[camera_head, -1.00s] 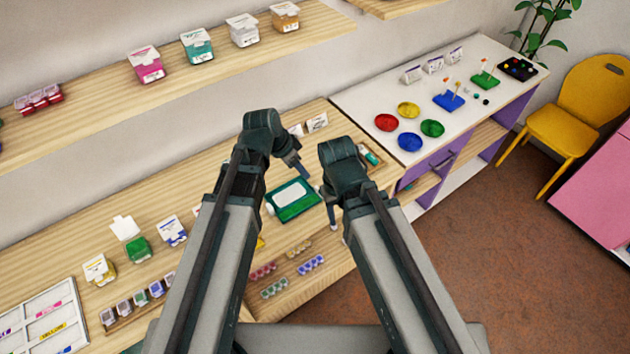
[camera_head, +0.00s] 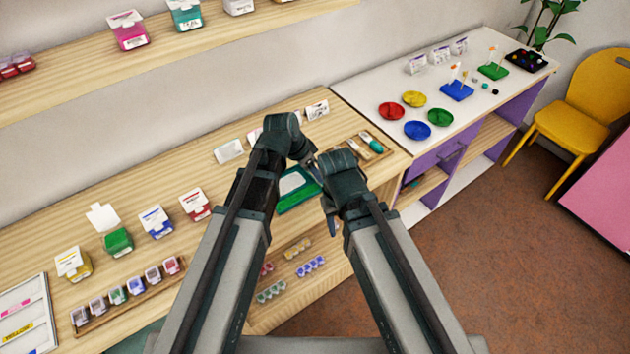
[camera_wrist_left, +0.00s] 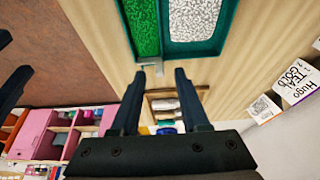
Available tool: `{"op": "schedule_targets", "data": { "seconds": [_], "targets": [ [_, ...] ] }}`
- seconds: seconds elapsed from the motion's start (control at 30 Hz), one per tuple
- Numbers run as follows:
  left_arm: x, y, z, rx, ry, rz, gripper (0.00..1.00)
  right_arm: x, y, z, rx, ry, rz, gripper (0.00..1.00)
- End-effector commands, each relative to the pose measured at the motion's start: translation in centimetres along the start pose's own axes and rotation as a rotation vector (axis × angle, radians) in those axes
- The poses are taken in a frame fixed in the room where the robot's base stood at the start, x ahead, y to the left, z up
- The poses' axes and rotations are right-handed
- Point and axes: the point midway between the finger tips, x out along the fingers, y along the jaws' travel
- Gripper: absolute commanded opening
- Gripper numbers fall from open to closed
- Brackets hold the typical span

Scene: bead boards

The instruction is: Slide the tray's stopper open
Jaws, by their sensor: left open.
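The green tray (camera_head: 292,203) lies on the wooden counter, partly covered by my arms in the head view. In the left wrist view its teal rim (camera_wrist_left: 205,49) is at the top, with one compartment of green beads and one of whitish beads. A small pale grey stopper (camera_wrist_left: 151,64) sticks out of the rim near the divider. My left gripper (camera_wrist_left: 164,72) is open, with its fingertips on either side of the stopper, apart from it. In the head view my left gripper (camera_head: 309,160) is at the tray's far right corner. My right gripper (camera_head: 330,207) is beside the tray's right side; its jaws are unclear.
A wooden holder with small tools (camera_head: 366,146) lies right of the tray. A card reading Hugo (camera_wrist_left: 298,82) stands near my left gripper. Bead boxes (camera_head: 155,222) line the counter at left. A white table (camera_head: 370,85) with coloured dishes stands at right.

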Motion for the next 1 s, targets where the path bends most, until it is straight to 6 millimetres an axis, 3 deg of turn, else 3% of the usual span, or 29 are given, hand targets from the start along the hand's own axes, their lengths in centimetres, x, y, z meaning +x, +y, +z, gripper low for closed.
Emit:
{"op": "schedule_targets", "data": {
  "seconds": [0.1,0.4,0.43,0.67,1.0],
  "targets": [
    [1.33,-0.02,0.07,0.001,0.000,0.000,0.45,1.25,-0.12,-0.07,0.000,0.000,0.000,0.50],
    [1.34,0.01,-0.04,0.001,0.000,0.000,0.45,1.22,-0.12,-0.07,0.000,0.000,0.000,0.50],
    [1.34,0.01,-0.03,0.001,0.000,0.000,0.43,1.22,-0.12,-0.07,0.000,0.000,0.000,0.50],
    [1.34,0.01,-0.03,0.000,0.000,0.000,0.02,1.22,-0.12,-0.07,0.000,0.000,0.000,0.50],
    [1.34,0.01,-0.02,0.000,0.000,0.000,0.00,1.23,-0.12,-0.07,0.000,0.000,0.000,0.50]
  ]
}}
